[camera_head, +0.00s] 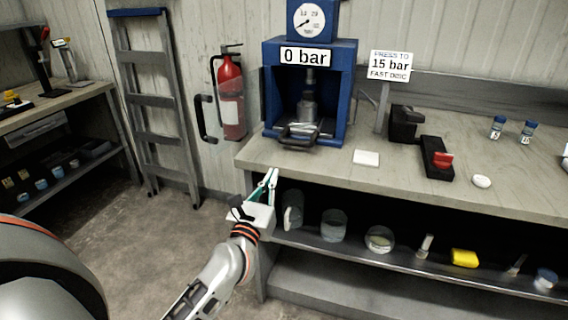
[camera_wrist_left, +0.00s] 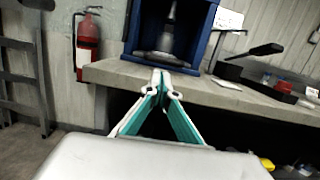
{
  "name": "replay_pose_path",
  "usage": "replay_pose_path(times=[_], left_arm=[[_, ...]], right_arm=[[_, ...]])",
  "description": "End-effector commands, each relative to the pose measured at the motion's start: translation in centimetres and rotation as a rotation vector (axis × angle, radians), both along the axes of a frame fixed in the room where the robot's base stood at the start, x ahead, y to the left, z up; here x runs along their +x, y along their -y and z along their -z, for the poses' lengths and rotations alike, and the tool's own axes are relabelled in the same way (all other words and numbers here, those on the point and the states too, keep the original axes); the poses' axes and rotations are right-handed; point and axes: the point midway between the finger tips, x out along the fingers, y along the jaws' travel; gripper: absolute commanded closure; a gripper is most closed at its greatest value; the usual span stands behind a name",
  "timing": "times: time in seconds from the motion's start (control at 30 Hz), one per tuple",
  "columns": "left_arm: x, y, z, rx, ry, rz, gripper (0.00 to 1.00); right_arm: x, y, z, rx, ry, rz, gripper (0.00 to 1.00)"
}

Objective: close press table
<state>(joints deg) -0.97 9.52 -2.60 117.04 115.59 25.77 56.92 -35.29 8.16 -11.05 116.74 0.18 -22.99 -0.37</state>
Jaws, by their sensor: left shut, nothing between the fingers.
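The blue press (camera_head: 309,92) stands on the workbench in the head view, with a gauge on top and a "0 bar" label. Its frame also shows in the left wrist view (camera_wrist_left: 131,28). A dark handle (camera_head: 299,137) sticks out at the front of the press's base. A grey piston-like part (camera_head: 308,104) stands inside the frame. My left gripper (camera_head: 270,172) is shut and empty, in front of the bench's left end and below the press. Its fingertips (camera_wrist_left: 162,80) meet in the left wrist view, apart from the press. My right gripper is not in view.
The workbench (camera_head: 340,174) carries a white pad (camera_head: 366,158), a black tray with a red item (camera_head: 437,158) and small vials. A shelf below holds jars and a yellow item (camera_head: 464,258).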

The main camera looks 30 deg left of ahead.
Motion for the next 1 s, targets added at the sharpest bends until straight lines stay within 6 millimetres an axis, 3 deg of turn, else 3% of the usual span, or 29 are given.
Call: replay_pose_path(times=[0.03,0.1,0.2,0.4,0.57,0.77,1.0], left_arm=[[0.4,0.6,-2.8,-0.008,0.003,0.004,1.00],[0.7,1.5,-4.2,-0.026,-0.032,0.006,1.00],[0.8,2.8,-4.7,-0.040,-0.109,0.009,1.00],[0.2,4.3,-3.2,-0.047,-0.257,0.009,1.00],[0.4,4.4,-2.2,-0.046,-0.295,0.007,1.00],[3.1,3.8,-1.9,-0.046,-0.293,0.006,1.00],[7.8,2.7,-1.3,-0.047,-0.293,0.006,1.00]], right_arm=[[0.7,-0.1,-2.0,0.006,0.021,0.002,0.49],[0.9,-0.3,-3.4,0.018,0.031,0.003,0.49],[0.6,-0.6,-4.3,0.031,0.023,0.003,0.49],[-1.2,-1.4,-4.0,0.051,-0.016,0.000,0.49],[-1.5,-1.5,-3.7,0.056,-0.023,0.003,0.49],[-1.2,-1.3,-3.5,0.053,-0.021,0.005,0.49],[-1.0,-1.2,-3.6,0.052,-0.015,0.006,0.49]])
